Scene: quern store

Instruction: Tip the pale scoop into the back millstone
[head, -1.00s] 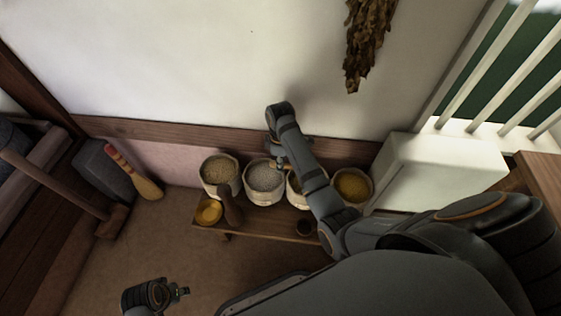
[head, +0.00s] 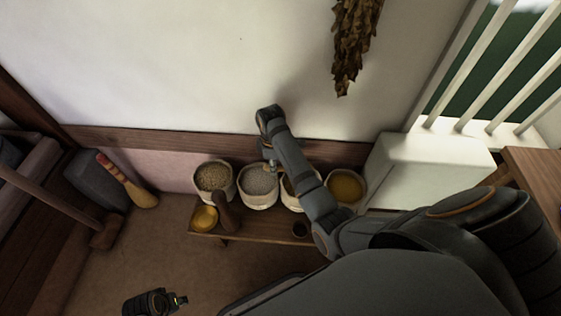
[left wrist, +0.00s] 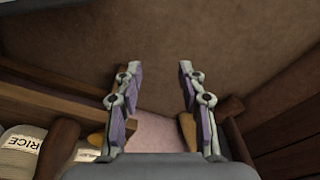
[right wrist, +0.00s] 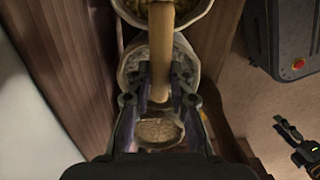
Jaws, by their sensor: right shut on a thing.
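The pale scoop shows in the right wrist view, with its wooden handle (right wrist: 161,45) running up the picture and its round bowl (right wrist: 158,132) full of grain. My right gripper (right wrist: 160,98) is shut on the scoop's handle. In the head view my right gripper (head: 270,166) hangs low over the row of sacks, near the grey-grain sack (head: 257,203); the scoop is mostly hidden there. My left gripper (head: 180,300) is low at the front, and in the left wrist view (left wrist: 160,80) its fingers are apart and empty. I cannot make out a back millstone in any view.
A white box (head: 425,165) stands right. A mallet (head: 105,235) and red-topped brush (head: 135,188) are left. The floor in front is clear.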

